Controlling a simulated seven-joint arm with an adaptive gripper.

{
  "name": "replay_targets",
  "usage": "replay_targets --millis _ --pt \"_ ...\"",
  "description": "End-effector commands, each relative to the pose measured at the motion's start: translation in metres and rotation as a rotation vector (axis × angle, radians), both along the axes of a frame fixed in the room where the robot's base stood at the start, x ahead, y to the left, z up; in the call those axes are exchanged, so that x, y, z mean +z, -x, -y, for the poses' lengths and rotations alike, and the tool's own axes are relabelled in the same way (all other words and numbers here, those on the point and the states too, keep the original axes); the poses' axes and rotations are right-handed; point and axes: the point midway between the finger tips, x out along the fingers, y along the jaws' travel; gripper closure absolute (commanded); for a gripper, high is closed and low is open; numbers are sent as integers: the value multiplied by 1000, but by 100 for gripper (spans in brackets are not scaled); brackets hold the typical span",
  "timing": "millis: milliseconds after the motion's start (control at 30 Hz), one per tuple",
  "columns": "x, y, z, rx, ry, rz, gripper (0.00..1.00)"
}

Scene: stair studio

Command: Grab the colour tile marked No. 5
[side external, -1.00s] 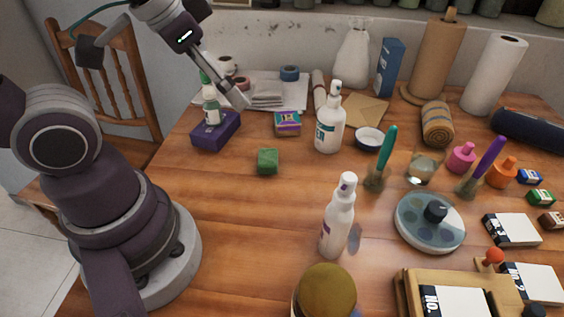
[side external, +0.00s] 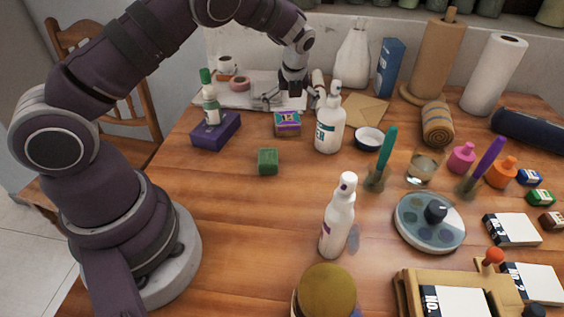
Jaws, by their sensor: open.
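Several white tiles with "No." markings lie at the lower right. One tile (side external: 455,300) rests on a wooden block or tray, with its number cut off. Another tile (side external: 538,284) lies to its right, and a third tile (side external: 514,229) lies farther back. I cannot make out a clear 5 on any of them. My gripper (side external: 280,100) is open and points down near the paper stack at the back, left of the white bottle (side external: 330,128). It is far from the tiles, and nothing shows between its fingers.
A patterned box (side external: 287,124) and a green cube (side external: 268,161) stand in front of my gripper. A purple box (side external: 215,131) is at left.

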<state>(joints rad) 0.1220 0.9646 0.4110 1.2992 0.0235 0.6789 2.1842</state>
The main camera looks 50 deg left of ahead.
Motion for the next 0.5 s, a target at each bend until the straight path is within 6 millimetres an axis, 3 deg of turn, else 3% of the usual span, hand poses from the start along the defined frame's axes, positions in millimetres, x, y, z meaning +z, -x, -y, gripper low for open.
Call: replay_targets --millis 267,500 --pt "-48 -4 -10 4 1 -2 6" --pt "-54 -6 -12 2 2 1 6"
